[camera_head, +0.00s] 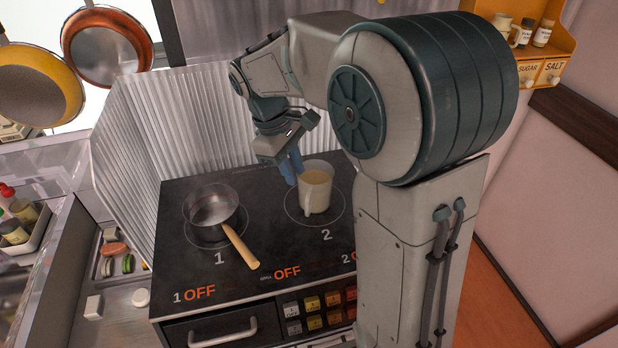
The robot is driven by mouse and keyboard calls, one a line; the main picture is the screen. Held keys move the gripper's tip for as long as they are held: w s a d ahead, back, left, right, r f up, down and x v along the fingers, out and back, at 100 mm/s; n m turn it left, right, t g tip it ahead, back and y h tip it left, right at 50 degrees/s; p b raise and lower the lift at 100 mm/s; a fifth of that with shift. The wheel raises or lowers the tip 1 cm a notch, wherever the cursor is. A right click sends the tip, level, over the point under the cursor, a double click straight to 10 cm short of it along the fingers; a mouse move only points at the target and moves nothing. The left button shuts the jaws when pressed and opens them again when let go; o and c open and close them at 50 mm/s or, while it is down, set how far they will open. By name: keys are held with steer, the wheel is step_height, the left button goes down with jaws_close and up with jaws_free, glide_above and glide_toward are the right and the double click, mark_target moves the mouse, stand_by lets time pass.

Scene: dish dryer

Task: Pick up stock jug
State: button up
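The stock jug (316,185) is a cream-white jug with a pale brownish liquid in it. It stands upright on the hob ring marked 2, with its handle toward me. My gripper (291,168) is just left of and behind the jug, with blue fingers pointing down close to its rim. I cannot tell whether the fingers touch the jug, or how far apart they are. My arm covers the area right of and behind the jug.
A saucepan (211,206) with a wooden handle stands on ring 1, left of the jug. A corrugated metal splash guard (190,110) rises behind and left of the stove (185,262). A spice shelf (545,50) hangs at upper right. Pans hang at upper left.

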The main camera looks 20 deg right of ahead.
mark_target(313, 193)
steer(key=w+a+f+n+g+h, duration=0.1)
steer(key=w+a+f+n, duration=0.15)
steer(key=w, duration=0.25)
steer(key=x, duration=1.3)
steer(key=shift+s+d+f, duration=0.1)
steer(key=shift+s+d, duration=0.2)
steer(key=shift+d, duration=0.15)
jaws_close()
stand_by(0.7)
